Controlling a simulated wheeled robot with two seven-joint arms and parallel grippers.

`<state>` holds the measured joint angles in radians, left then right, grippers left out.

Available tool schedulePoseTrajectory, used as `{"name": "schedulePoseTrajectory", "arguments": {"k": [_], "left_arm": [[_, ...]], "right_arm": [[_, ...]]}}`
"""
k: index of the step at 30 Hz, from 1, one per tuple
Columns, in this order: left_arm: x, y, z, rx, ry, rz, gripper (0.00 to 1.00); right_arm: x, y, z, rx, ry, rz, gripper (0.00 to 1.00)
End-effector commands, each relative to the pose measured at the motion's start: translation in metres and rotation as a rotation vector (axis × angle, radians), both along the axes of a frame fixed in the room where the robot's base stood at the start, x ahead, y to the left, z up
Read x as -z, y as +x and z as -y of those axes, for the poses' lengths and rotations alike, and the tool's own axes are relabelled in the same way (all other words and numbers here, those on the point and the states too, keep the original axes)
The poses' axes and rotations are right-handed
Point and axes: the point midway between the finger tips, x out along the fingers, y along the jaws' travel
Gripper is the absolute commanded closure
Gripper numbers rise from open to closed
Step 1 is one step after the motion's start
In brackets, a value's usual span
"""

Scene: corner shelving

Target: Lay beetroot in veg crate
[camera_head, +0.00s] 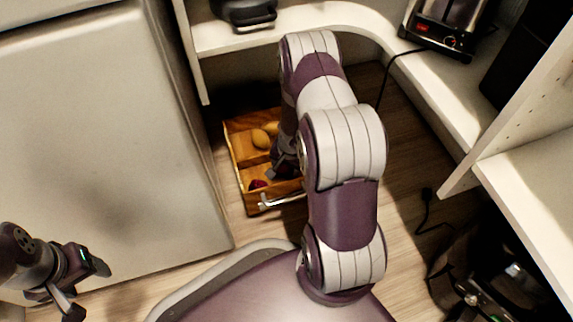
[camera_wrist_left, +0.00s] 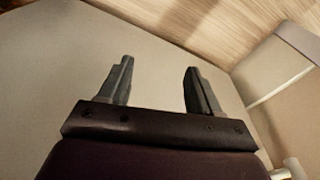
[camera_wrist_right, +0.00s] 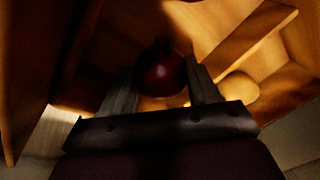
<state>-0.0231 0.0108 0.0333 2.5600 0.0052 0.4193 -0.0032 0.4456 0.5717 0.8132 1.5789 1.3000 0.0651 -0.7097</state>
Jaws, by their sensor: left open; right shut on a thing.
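The wooden veg crate (camera_head: 235,160) lies on the floor under the corner shelf. In the head view my right arm hides its right side. My right gripper (camera_head: 274,172) reaches down into the crate's near part. In the right wrist view the dark red beetroot (camera_wrist_right: 162,72) sits between the fingers of my right gripper (camera_wrist_right: 162,80), which is shut on it. A red bit of beetroot (camera_head: 258,184) shows in the near compartment in the head view. Whether it touches the crate floor is unclear. My left gripper (camera_head: 88,288) is open and empty at the lower left.
Yellow-brown potatoes (camera_head: 261,138) lie in the crate's far compartment; one also shows in the right wrist view (camera_wrist_right: 238,88). A wooden divider (camera_wrist_right: 250,38) separates the compartments. A pale cabinet (camera_head: 100,130) stands left, white shelving (camera_head: 440,90) right. A black appliance (camera_head: 500,270) stands low at right.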

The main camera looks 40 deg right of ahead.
Motion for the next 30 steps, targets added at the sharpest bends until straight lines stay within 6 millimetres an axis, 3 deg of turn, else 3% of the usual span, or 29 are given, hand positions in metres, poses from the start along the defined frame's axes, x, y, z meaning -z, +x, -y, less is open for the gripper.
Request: {"name": "schedulePoseTrajectory", "arguments": {"k": [2,3,5,14,17,24,30], "left_arm": [[0.000,0.000,0.000,0.000,0.000,0.000,0.36],[0.000,0.000,0.000,0.000,0.000,0.000,0.36],[0.000,0.000,0.000,0.000,0.000,0.000,0.36],[-0.004,0.000,0.000,0.000,0.000,0.000,0.36],[-0.022,0.000,0.000,0.000,0.000,0.000,0.36],[-0.070,0.000,0.000,0.000,0.000,0.000,0.36],[-0.092,0.000,0.000,0.000,0.000,0.000,0.36]], "right_arm": [[0.000,0.000,0.000,0.000,-0.001,0.001,0.74],[0.000,0.000,0.000,0.000,0.000,0.000,0.30],[0.000,0.000,0.000,0.000,0.000,0.000,0.14],[-0.004,0.000,0.000,0.000,0.000,0.000,0.14],[-0.024,0.000,0.000,0.001,0.000,0.001,0.14],[-0.092,-0.012,-0.001,-0.001,-0.001,0.001,0.14],[-0.126,-0.019,-0.001,0.000,0.000,0.000,0.14]]}}
